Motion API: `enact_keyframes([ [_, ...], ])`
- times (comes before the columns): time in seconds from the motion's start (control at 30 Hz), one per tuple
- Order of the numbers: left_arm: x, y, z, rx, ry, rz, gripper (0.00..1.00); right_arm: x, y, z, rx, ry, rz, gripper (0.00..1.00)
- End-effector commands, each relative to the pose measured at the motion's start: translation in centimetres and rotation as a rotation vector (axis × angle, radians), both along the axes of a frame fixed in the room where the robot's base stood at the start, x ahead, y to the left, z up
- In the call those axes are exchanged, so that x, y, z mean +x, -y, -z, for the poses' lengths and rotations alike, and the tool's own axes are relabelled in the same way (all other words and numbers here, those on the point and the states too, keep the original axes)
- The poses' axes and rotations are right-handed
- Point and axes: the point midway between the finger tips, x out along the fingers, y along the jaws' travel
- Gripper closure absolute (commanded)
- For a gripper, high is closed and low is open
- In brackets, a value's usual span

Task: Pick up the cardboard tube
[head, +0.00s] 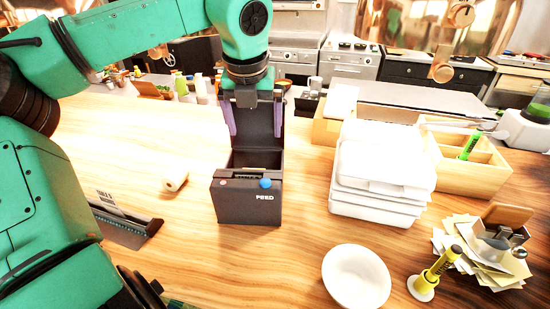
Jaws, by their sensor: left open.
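The cardboard tube (175,180) is a short beige roll lying on its side on the wooden table, left of the dark box. My left gripper (253,130) hangs pointing down over the open dark box, to the right of the tube and apart from it. My right gripper is not in the picture.
The dark box (246,205) stands with its lid up. A stack of white containers (380,180), a wooden divided tray (468,180) and a white bowl (356,277) are to the right. A dark strip-shaped object (122,225) lies left of the box.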

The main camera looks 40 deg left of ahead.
Motion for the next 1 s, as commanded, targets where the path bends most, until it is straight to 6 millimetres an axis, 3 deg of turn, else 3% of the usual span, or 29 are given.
enact_keyframes([
  [0.33, 1.8, -1.3, 7.3, -0.006, -0.006, 0.0, 0.0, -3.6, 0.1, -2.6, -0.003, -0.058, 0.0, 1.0],
  [0.47, 2.2, -1.5, 8.7, -0.007, -0.004, 0.001, 0.0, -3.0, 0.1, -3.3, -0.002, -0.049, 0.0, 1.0],
  [0.6, 2.6, -2.1, 10.9, -0.008, -0.008, 0.0, 0.0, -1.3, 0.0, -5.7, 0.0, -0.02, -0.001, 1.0],
  [0.7, 3.0, -2.4, 12.7, -0.005, -0.004, 0.0, 0.0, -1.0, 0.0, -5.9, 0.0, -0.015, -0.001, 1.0],
  [0.97, 3.3, -2.5, 13.6, -0.005, 0.001, 0.0, 0.0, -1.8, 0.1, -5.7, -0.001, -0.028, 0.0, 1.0],
  [1.0, 3.3, -2.5, 13.6, -0.005, 0.001, 0.0, 0.15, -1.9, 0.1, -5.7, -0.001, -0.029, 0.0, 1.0],
])
